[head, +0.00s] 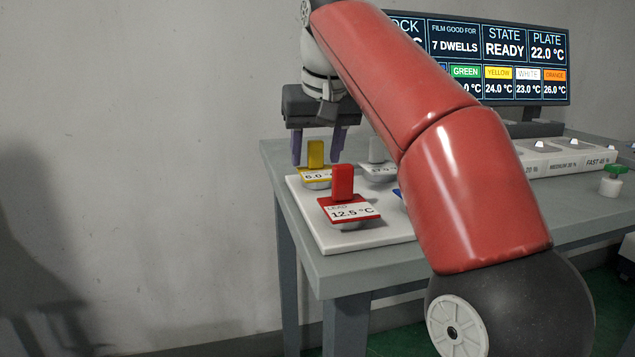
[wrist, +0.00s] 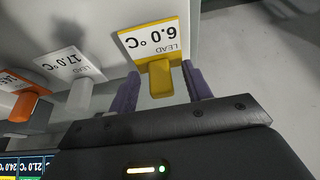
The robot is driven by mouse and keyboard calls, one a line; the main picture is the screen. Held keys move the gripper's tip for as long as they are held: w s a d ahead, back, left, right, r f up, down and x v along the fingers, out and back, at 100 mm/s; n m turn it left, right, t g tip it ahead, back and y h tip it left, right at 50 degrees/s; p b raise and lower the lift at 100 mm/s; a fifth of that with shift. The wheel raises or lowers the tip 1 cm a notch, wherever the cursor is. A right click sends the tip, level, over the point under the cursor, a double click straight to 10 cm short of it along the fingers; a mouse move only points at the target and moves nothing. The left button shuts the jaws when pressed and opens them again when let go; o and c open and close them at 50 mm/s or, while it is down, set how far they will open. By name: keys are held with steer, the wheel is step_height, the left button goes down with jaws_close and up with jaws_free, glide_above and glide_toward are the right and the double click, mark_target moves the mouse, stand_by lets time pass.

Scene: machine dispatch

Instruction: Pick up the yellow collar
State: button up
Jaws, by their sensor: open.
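The yellow collar (head: 316,154) has an upright yellow tab and a label plate reading 6.0 °C. It sits at the back left of the white tray (head: 325,236). In the wrist view the yellow collar (wrist: 160,76) has its tab between the two purple fingers. My gripper (head: 318,147) is open, pointing down over the yellow collar, with one finger on each side of the tab. In the wrist view my gripper (wrist: 158,88) shows gaps between its fingers and the tab.
A red collar (head: 343,184) reading 12.5 °C stands in front on the tray. A white collar (head: 377,151) stands to the right; an orange one (wrist: 22,106) lies beyond it in the wrist view. A monitor (head: 497,62) stands behind. My arm hides part of the tray.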

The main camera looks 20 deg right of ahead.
mark_target(317, 141)
jaws_close()
stand_by(0.3)
step_height(317, 141, up, 8)
steer(key=p, duration=0.5)
steer(key=shift+w+a+r, duration=0.1)
steer(key=shift+d+r, duration=0.2)
steer(key=shift+d, duration=0.05)
steer(key=shift+a+r, duration=0.15)
steer(key=shift+r, duration=0.4)
